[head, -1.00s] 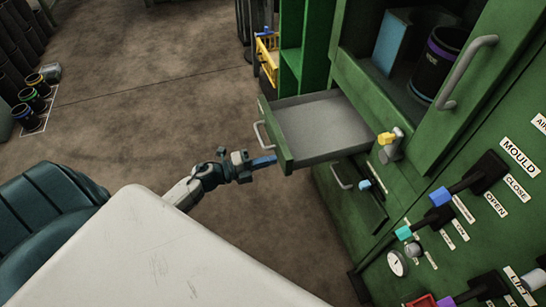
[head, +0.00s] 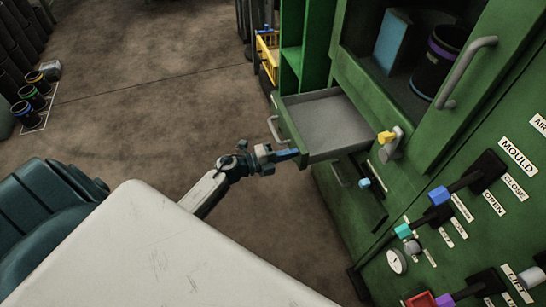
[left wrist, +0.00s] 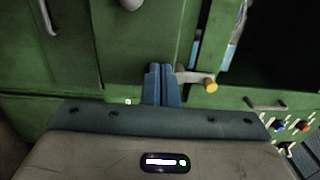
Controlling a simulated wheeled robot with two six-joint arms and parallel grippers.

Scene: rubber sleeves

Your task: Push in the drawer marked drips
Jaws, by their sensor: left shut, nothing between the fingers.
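The open drawer (head: 325,122) sticks out of the green cabinet and looks empty, with a grey inside and a green front (head: 291,128) bearing a grey bar handle (head: 273,128). I cannot read any drips label on it. My left gripper (head: 290,154) is shut and empty, its blue fingertips at the lower near part of the drawer front. In the left wrist view the shut blue fingers (left wrist: 160,84) point at a green panel; contact looks likely but is not certain. My right gripper is not in view.
A yellow-tipped lever (head: 387,138) sits on the cabinet right of the drawer. A second handle (head: 340,175) lies below it. Several coloured levers and a gauge (head: 397,261) are at right. A yellow basket (head: 267,46) stands behind.

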